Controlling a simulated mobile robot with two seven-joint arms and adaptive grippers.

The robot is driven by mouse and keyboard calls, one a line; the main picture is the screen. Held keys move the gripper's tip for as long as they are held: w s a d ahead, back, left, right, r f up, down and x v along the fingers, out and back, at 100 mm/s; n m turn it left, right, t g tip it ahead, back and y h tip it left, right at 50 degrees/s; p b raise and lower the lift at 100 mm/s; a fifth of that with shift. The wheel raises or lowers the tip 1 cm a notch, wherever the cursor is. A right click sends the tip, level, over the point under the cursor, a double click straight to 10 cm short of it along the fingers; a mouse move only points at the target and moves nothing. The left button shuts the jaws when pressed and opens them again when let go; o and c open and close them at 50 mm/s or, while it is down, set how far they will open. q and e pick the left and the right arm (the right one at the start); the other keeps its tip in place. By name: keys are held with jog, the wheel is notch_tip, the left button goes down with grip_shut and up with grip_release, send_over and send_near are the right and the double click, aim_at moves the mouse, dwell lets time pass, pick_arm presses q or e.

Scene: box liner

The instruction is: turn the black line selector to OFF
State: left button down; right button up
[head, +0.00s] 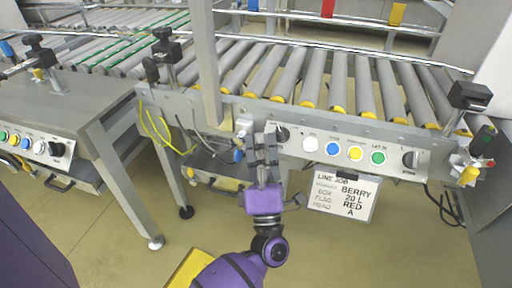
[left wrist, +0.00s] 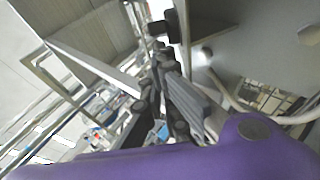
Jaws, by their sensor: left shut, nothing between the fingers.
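The control panel (head: 345,148) on the conveyor's front has two black rotary selectors. One selector (head: 282,134) is at its left end, the other (head: 410,159) at its right end. Their labels are too small to read, so I cannot tell which is the line selector or where either points. My left gripper (head: 263,140) is shut and empty, fingers up, just left of the left-end selector. I cannot tell whether it touches it. In the left wrist view the dark fingers (left wrist: 165,75) show, but no selector is clear. My right gripper is out of view.
White, blue, yellow and green buttons (head: 355,153) lie between the selectors. A job card (head: 342,194) hangs below the panel. A second panel with a black knob (head: 57,149) is on the left bench. Rollers (head: 310,78) lie behind; the floor in front is mostly open.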

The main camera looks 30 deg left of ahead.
pick_arm(q)
jog(key=shift+w+r+m+t+h+p, duration=0.15)
jog(key=shift+r+m+t+h, duration=0.05)
jog(key=shift+m+t+h, duration=0.55)
jog(key=shift+w+r+m+t+h+p, duration=0.15)
jog(key=shift+m+t+h, duration=0.4)
jog(key=shift+m+h, duration=0.25)
jog(key=shift+w+a+r+m+t+h+p, duration=0.15)
jog(key=shift+m+t+h, duration=0.4)
jog(key=shift+m+h, duration=0.9)
jog(key=shift+w+a+r+m+t+h+p, duration=0.15)
jog(key=shift+m+t+h, duration=0.65)
jog(key=shift+h, duration=1.05)
jog(key=shift+w+a+r+m+t+h+p, duration=0.1)
jog(key=shift+m+t+h+p, duration=0.2)
jog(key=shift+m+h, duration=1.25)
jog(key=shift+w, duration=0.1)
jog(key=shift+w+r, duration=0.1)
jog(key=shift+r, duration=0.05)
jog(key=shift+a, duration=0.1)
